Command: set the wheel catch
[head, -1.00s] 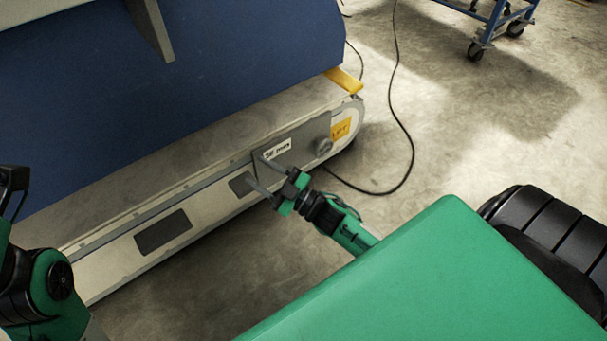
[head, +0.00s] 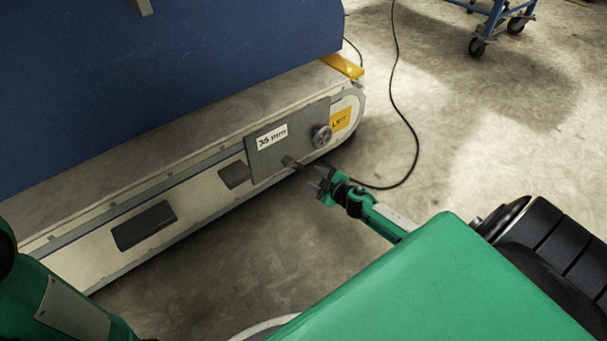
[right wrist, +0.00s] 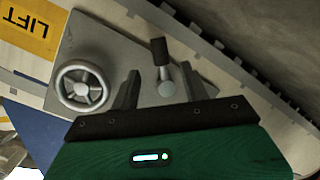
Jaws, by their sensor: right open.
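A grey panel (head: 262,147) on the side of the long pale base carries a round spoked handwheel (head: 322,136) and a small catch lever (head: 292,163). In the right wrist view, the handwheel (right wrist: 83,87) is left of the fingers, and the catch lever (right wrist: 161,55) with its dark knob shows between them. My right gripper (head: 319,177) is open and empty, just right of the lever in the head view and apparently apart from it; its fingers also show in the wrist view (right wrist: 162,88). My left arm shows at the lower left; its gripper is out of view.
A yellow LIFT label (head: 341,120) is right of the handwheel, and a white plate (head: 272,137) marked 35 mm is left of it. A blue body (head: 170,80) rises above the base. A black cable (head: 405,120) lies on the floor. A blue wheeled cart (head: 495,20) stands far back.

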